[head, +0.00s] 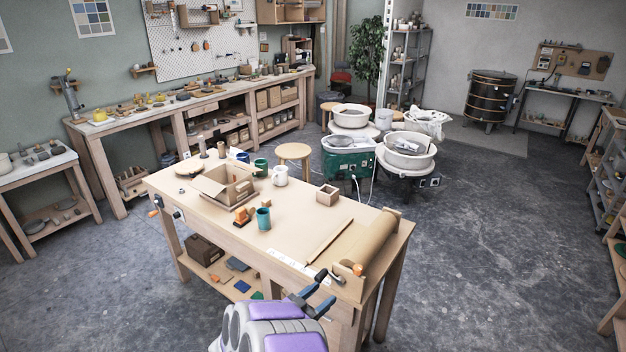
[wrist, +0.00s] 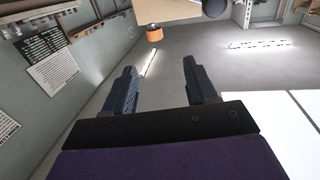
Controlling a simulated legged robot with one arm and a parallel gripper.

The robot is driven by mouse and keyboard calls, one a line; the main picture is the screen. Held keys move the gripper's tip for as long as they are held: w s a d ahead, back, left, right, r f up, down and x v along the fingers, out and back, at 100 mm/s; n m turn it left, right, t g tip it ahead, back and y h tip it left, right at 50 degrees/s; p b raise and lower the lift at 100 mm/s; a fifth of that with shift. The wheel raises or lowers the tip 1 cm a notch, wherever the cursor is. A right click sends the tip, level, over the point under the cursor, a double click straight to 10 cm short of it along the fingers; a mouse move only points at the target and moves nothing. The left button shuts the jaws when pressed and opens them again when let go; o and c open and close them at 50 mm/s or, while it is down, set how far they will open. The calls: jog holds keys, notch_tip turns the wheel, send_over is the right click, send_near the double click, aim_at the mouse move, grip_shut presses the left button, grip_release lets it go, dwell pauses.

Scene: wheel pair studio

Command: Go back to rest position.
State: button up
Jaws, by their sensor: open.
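My gripper (head: 312,301) shows at the bottom of the head view, in front of the near side of the wooden worktable (head: 290,232). Its two dark blue fingers are apart with nothing between them. In the wrist view my gripper (wrist: 160,88) is also open and empty, with walls and bright strips beyond it. My purple and grey arm reaches up from the bottom edge of the head view. I cannot tell the exact gap between my gripper and the table edge.
The table holds a cardboard box (head: 222,184), a teal cup (head: 263,219), a white mug (head: 280,175), a small wooden box (head: 327,195) and a brown paper roll (head: 368,243). Pottery wheels (head: 408,152) stand behind it. Grey floor (head: 500,260) is clear to the right.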

jog(key=w+a+r+n+y, duration=0.1)
jog(key=w+a+r+y, duration=0.25)
jog(key=a+y, duration=0.25)
jog(key=w+a+r+n+y, duration=0.1)
jog(key=w+a+r+y, duration=0.25)
jog(key=a+y, duration=0.2)
jog(key=s+a+r+n+g+y, duration=0.4)
jog(key=s+r+y, duration=0.3)
jog(key=s+r, duration=0.35)
jog(key=s+d+n+g+h, duration=0.1)
jog(key=s+d+g+h, duration=0.1)
jog(key=s+d, duration=0.7)
jog(key=s+d+n+g+h, duration=0.1)
jog(key=s+d+g, duration=0.3)
jog(key=s+d, duration=0.5)
jog(key=s+d+n+g+h, duration=0.1)
jog(key=s+d+g, duration=0.3)
jog(key=s, duration=1.7)
jog(key=d+h, duration=0.1)
jog(key=d, duration=0.4)
jog(key=shift+d+h, duration=0.15)
jog(key=shift+h, duration=0.2)
jog(key=shift+w, duration=0.1)
